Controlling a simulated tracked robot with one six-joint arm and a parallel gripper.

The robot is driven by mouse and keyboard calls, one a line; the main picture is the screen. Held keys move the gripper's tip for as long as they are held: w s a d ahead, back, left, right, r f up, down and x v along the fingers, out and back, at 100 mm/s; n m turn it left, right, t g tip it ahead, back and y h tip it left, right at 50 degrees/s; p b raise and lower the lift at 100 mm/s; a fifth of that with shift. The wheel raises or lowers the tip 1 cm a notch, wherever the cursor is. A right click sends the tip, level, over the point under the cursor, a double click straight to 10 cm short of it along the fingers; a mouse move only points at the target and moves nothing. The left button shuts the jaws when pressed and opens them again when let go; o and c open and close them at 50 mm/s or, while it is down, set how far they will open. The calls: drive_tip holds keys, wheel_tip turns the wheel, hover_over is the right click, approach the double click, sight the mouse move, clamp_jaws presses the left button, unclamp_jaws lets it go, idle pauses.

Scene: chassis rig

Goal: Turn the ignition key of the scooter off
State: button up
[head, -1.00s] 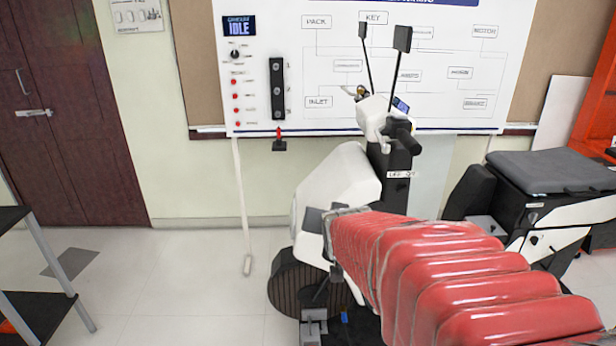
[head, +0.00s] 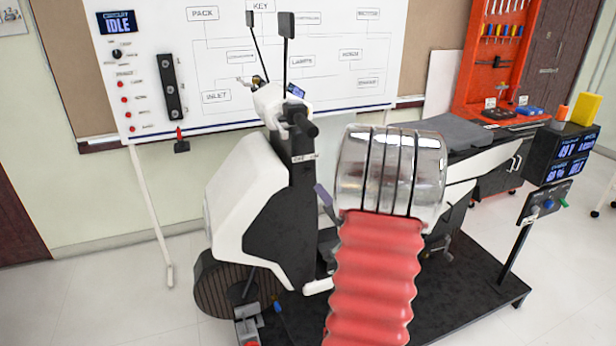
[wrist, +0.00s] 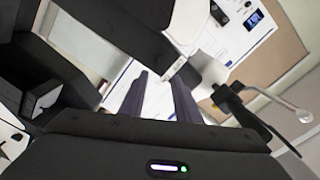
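The scooter (head: 245,185) is white and black and stands upright on a dark platform.
The black handlebar grip (head: 302,124) and mirrors stand above the column. A whiteboard (head: 340,75) is behind. A control stand (head: 545,203) is at the right. Left floor is clear.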

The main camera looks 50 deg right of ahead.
sight(309, 174)
drive_tip(key=shift+s+d+f, duration=0.1)
drive_tip(key=shift+s+d, duration=0.1)
drive_tip(key=shift+s, duration=0.1)
drive_tip(key=shift+w, duration=0.15)
drive_tip(key=x, duration=1.3)
drive_tip(key=shift+w+d, duration=0.15)
drive_tip(key=shift+w, duration=0.15)
clamp_jaws()
